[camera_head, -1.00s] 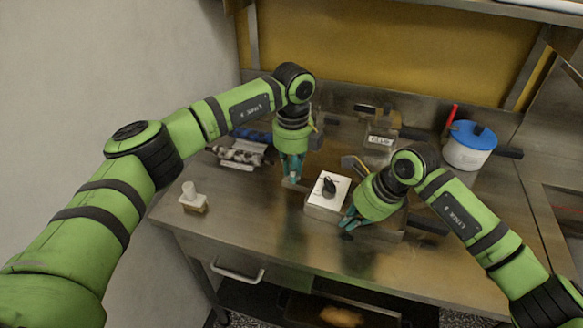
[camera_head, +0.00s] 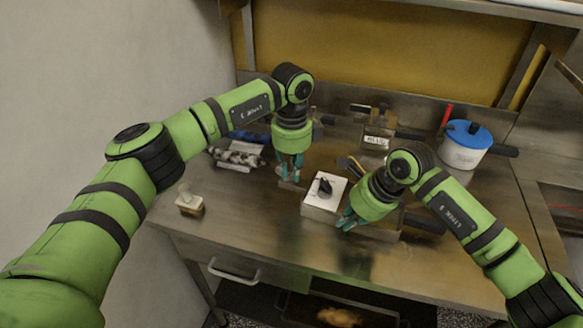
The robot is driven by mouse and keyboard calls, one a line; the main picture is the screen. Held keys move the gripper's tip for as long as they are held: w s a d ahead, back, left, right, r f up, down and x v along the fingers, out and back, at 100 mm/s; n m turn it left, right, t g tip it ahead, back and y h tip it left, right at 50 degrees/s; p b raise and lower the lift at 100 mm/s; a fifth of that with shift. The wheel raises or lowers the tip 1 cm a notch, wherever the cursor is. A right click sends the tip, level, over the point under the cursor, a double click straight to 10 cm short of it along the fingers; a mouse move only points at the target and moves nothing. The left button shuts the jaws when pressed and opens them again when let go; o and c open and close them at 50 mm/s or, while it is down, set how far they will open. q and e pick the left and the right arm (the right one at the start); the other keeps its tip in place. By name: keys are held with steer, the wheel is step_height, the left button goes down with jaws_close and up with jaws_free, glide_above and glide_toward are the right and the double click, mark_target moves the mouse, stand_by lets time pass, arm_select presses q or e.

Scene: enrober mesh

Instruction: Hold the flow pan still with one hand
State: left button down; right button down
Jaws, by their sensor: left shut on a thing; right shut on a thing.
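A low steel pan (camera_head: 385,234), which I take to be the flow pan, lies on the bench at centre right. It is largely hidden by my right gripper and forearm. My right gripper (camera_head: 346,218) is shut at the pan's near left side, beside a white box; the contact itself is hidden. My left gripper (camera_head: 290,178) points down left of the white box. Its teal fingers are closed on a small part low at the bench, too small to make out. The white box (camera_head: 318,206) has a black knob (camera_head: 324,186) on top.
A grey machined part (camera_head: 238,158) lies at the back left, and a small pale block (camera_head: 190,205) near the left edge. A white pot with a blue lid (camera_head: 468,144) stands at the back right. A labelled steel container (camera_head: 378,138) is behind. The bench front is clear.

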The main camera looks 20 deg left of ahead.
mark_target(291, 171)
arm_select(q)
steer(key=shift+a, duration=0.15)
arm_select(e)
steer(key=shift+d+f, duration=0.1)
arm_select(q)
steer(key=c, duration=1.1)
jaws_free()
steer(key=shift+c, duration=0.2)
steer(key=shift+r, duration=0.1)
step_height(291, 171, up, 12)
arm_select(e)
steer(key=c, duration=1.3)
jaws_free()
